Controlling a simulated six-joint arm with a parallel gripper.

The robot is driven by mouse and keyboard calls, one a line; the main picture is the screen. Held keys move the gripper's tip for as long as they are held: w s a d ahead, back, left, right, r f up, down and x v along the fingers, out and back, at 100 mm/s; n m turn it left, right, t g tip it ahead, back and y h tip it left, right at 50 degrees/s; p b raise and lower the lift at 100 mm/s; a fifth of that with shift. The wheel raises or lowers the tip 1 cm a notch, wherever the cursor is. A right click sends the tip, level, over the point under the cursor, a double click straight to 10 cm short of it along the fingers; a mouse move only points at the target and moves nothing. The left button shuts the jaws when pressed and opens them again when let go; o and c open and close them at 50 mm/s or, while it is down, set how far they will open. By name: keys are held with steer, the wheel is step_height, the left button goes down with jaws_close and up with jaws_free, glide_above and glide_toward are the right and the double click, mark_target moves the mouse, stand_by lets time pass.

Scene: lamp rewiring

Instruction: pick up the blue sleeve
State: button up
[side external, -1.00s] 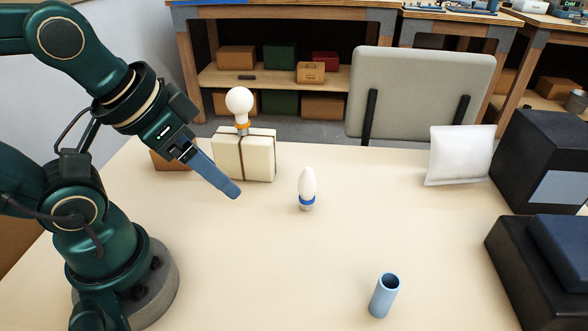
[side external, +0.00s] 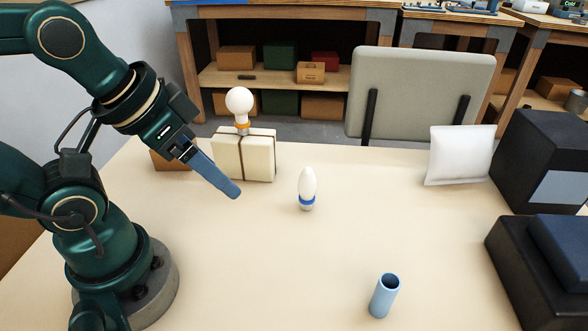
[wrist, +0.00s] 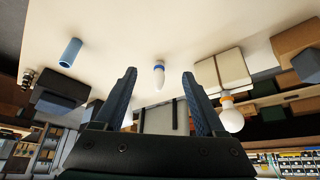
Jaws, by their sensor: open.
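The blue sleeve (side external: 384,296) is a light-blue hollow tube standing upright on the table at the front right of the side external view. It also shows in the wrist view (wrist: 70,52), at the upper left. My gripper (side external: 236,192) is in the air at the left, well apart from the sleeve. In the wrist view its two fingers (wrist: 159,74) are spread with nothing between them. A candle-shaped bulb with a blue collar (side external: 307,190) stands between my gripper and the sleeve. Nothing hides the sleeve.
A round bulb with an orange collar (side external: 240,108) is at the cream strapped block (side external: 258,158), behind my gripper. A white pouch (side external: 460,155) and dark boxes (side external: 545,160) stand at the right. The table (side external: 270,270) is clear around the sleeve and towards my gripper.

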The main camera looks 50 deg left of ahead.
steer(key=shift+c, duration=0.3)
step_height(320, 180, up, 5)
steer(key=n+g+h, duration=1)
steer(key=n+h, duration=0.3)
steer(key=n, duration=0.1)
glide_above(391, 299)
steer(key=w+a, duration=0.1)
steer(key=a, duration=0.2)
steer(key=shift+n, duration=0.3)
step_height(391, 299, down, 16)
steer(key=shift+w+a+f, duration=0.15)
steer(key=shift+f, duration=0.4)
steer(key=shift+x, duration=2.5)
jaws_close()
